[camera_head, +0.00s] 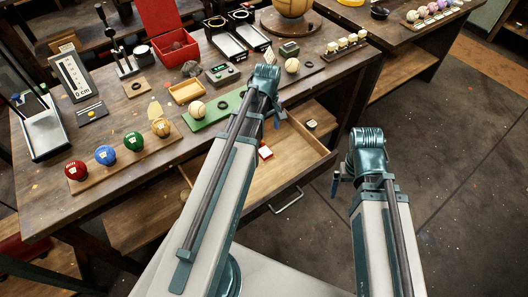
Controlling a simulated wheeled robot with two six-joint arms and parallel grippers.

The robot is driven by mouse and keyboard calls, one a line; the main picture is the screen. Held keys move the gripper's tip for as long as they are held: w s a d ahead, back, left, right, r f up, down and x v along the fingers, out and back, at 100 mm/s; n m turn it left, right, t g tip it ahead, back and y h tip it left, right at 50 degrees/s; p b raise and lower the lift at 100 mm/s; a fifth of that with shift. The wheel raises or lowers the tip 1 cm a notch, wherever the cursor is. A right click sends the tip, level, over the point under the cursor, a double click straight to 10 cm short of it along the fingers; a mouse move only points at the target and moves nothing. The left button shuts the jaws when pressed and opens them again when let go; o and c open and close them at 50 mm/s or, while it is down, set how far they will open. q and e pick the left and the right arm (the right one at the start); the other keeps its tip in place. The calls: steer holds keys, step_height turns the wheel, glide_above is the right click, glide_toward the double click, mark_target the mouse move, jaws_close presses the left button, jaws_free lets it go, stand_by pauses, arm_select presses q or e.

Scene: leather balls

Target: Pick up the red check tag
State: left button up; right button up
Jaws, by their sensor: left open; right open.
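A small red piece with a white edge (265,152), which looks like the red check tag, lies inside the open drawer (305,147) below the workbench. My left arm reaches up across the bench front, just left of the red piece. My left gripper (279,116) is open and seen edge-on above the drawer's back part, apart from the tag and partly hidden by its own wrist. My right gripper (336,186) is open and small in view, over the floor to the right of the drawer. Nothing shows in either gripper.
The workbench (130,75) holds red, blue, green and yellow balls on a board (120,160), a green mat (213,112) with a pale ball (197,109), and an open red box (172,45). A small pale-topped item (311,125) sits in the drawer. Floor is clear at right.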

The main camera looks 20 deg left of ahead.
arm_select(q)
steer(key=b, duration=0.7)
glide_above(265, 152)
steer(key=f, duration=0.7)
steer(key=shift+d+f, duration=0.15)
steer(key=shift+d, duration=0.05)
steer(key=shift+p, duration=0.3)
steer(key=f+b, duration=0.5)
steer(key=shift+a+f, duration=0.1)
steer(key=shift+a, duration=0.1)
steer(key=shift+c, duration=0.2)
steer(key=c, duration=1.4)
steer(key=shift+r, duration=0.25)
